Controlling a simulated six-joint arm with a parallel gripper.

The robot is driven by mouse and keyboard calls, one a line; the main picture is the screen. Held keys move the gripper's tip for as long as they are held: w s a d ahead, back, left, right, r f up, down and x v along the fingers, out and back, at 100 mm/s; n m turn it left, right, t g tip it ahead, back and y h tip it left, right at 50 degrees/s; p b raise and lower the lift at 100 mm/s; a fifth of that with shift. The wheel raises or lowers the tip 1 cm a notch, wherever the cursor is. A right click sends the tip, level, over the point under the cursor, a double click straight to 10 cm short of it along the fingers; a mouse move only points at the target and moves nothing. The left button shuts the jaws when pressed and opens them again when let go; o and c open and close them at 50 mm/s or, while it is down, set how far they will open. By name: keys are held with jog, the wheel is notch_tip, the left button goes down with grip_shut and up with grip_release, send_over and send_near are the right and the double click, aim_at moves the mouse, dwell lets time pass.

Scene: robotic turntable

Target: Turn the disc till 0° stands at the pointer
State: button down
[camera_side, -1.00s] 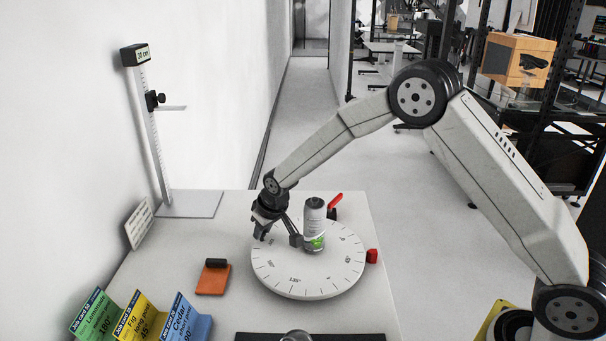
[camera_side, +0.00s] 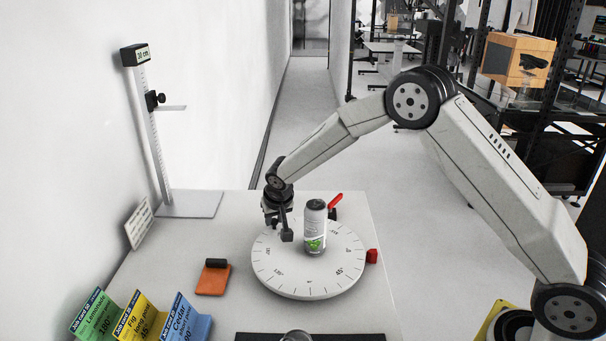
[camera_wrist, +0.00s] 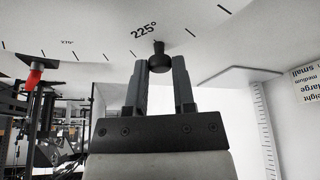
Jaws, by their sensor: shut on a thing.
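The white disc (camera_side: 310,285) lies on the table, with degree marks around its rim. The red pointer (camera_side: 372,256) stands at its right edge. A 45° mark sits on the near side of the pointer, and a small label that looks like 0° is close to it, slightly toward the back. My gripper (camera_side: 283,232) is at the disc's back left. In the wrist view its fingers are shut on a black knob (camera_wrist: 159,60) beside the 225° mark on the disc (camera_wrist: 190,28). A grey can (camera_side: 315,228) stands upright on the disc.
A red lever (camera_side: 335,201) stands behind the disc. A height gauge (camera_side: 150,130) is at the back left. An orange pad (camera_side: 213,280) lies left of the disc, and coloured job cards (camera_side: 140,316) stand at the front left.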

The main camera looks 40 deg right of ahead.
jog(key=shift+d+m, duration=0.25)
jog(key=shift+m, duration=0.05)
jog(key=shift+c, duration=2.2)
grip_release()
jog(key=v, duration=0.7)
jog(key=shift+r, duration=0.4)
jog(key=shift+s, duration=0.1)
